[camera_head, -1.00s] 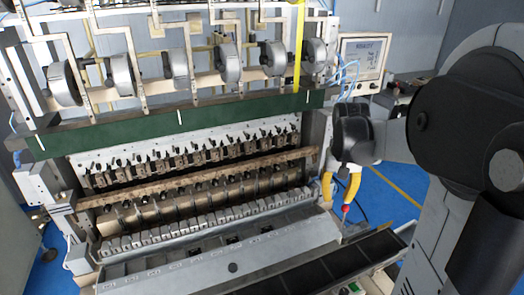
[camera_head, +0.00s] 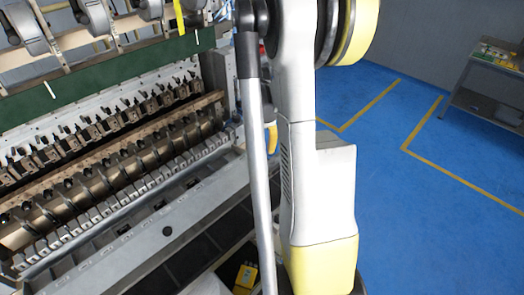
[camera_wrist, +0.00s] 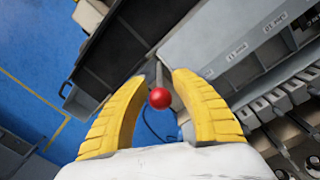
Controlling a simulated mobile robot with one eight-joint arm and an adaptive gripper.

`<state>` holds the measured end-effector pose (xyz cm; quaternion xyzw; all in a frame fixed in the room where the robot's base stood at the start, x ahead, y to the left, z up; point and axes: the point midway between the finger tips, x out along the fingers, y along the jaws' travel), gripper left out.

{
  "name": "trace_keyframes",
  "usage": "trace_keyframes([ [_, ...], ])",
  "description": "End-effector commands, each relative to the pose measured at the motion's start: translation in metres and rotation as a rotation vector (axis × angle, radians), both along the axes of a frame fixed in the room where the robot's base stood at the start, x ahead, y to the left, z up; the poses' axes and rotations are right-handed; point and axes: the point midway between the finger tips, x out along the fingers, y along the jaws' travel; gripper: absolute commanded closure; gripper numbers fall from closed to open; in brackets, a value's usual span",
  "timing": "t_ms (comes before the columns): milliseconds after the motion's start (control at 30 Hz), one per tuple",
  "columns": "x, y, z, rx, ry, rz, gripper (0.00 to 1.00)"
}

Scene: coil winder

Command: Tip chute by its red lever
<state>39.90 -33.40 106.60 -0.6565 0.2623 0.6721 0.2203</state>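The lever's red ball (camera_wrist: 159,97) sits between the two yellow fingers of my gripper (camera_wrist: 159,78) in the wrist view. The fingers are open, with a gap on each side of the ball. The lever's grey stem (camera_wrist: 159,72) runs up from the ball toward the end of the grey numbered trough (camera_wrist: 205,35), which looks like the chute. The chute also shows in the head view (camera_head: 150,236), along the machine's front. There my arm hides the lever and most of my gripper; one yellow finger (camera_head: 271,138) shows.
A black compartmented tray (camera_wrist: 128,42) runs alongside the chute; it also shows in the head view (camera_head: 190,262). Rows of metal winding parts (camera_head: 110,185) lie behind the chute. Blue floor (camera_head: 400,115) is open at right, with a table (camera_head: 490,85) beyond.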

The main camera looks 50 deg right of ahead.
Motion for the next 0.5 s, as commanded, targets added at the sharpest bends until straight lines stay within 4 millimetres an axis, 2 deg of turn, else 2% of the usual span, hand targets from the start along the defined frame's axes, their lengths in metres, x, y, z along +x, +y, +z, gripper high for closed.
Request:
trace_keyframes([
  [267, 0.0, -0.0001, -0.0011, 0.0, 0.0, 0.0, 0.71],
  [300, 0.0, 0.0, -0.001, 0.0, 0.0, 0.0, 0.83],
  [367, 0.0, -0.0001, -0.001, 0.0, 0.0, 0.0, 1.0],
  [500, 0.0, -0.0001, -0.0009, 0.0, 0.0, 0.0, 1.0],
])
